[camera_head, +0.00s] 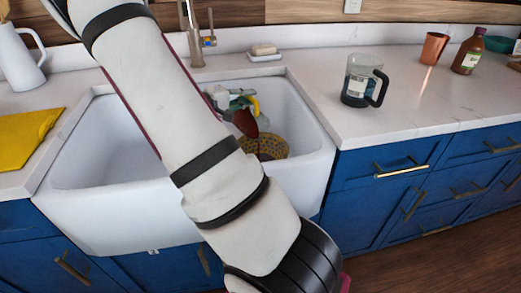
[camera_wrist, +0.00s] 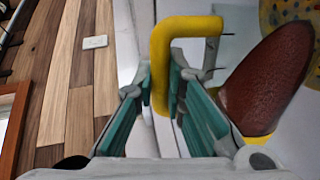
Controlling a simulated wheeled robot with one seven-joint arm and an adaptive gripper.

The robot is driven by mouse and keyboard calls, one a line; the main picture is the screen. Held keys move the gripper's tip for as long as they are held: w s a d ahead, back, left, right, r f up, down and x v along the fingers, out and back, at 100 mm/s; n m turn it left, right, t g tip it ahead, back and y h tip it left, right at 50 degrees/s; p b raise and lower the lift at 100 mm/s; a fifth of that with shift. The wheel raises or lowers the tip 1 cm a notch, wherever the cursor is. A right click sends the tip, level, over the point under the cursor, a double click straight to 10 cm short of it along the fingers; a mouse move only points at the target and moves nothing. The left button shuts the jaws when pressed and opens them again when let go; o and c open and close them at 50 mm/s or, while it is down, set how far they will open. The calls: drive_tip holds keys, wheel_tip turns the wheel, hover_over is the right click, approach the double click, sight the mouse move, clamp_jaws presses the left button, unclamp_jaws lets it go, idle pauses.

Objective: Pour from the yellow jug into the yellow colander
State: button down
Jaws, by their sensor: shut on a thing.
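My gripper (camera_head: 238,103) is over the sink, its green-padded fingers closed around the yellow handle (camera_wrist: 160,60) of the yellow jug in the wrist view. The jug (camera_head: 254,106) shows only in part in the head view, behind my gripper. Beside the handle is a dark red-brown oval (camera_wrist: 268,82) with a yellow edge below it; I cannot tell whether it is the jug's contents. The jug looks tilted. The yellow colander (camera_head: 270,147), dotted with holes, is in the sink below the jug. A piece of it shows at the wrist view's top right (camera_wrist: 290,12). My arm hides part of it.
The white sink (camera_head: 312,128) has a tap (camera_head: 194,40) behind it. A soap dish (camera_head: 264,55) is at the back. On the right counter stand a dark jug (camera_head: 357,82), a copper cup (camera_head: 433,48) and a brown bottle (camera_head: 468,52).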

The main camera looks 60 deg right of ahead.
sight(257, 103)
drive_tip(key=shift+s+a+r+m, duration=0.2)
drive_tip(key=shift+s+m, duration=0.1)
drive_tip(key=shift+s, duration=0.15)
drive_tip(key=shift+s+a+m+t+b, duration=0.35)
drive_tip(key=shift+s+m+b, duration=0.25)
drive_tip(key=shift+s+b, duration=0.25)
drive_tip(key=shift+s+a+r+m+h+b, duration=0.1)
drive_tip(key=shift+s+a+m+h+b, duration=0.2)
drive_tip(key=shift+s+m+b, duration=0.35)
drive_tip(key=shift+s+a+b, duration=0.1)
drive_tip(key=shift+s+b, duration=0.15)
drive_tip(key=shift+b, duration=0.3)
drive_tip(key=shift+s+a+f+m+t+b, duration=0.25)
drive_tip(key=shift+s+m+b, duration=0.35)
drive_tip(key=shift+b, duration=0.6)
drive_tip(key=shift+s+a+m+t+b, duration=0.2)
drive_tip(key=shift+s+a+m+b, duration=0.15)
drive_tip(key=shift+s+b, duration=0.65)
drive_tip(key=shift+w+b, duration=0.1)
drive_tip(key=shift+b, duration=0.2)
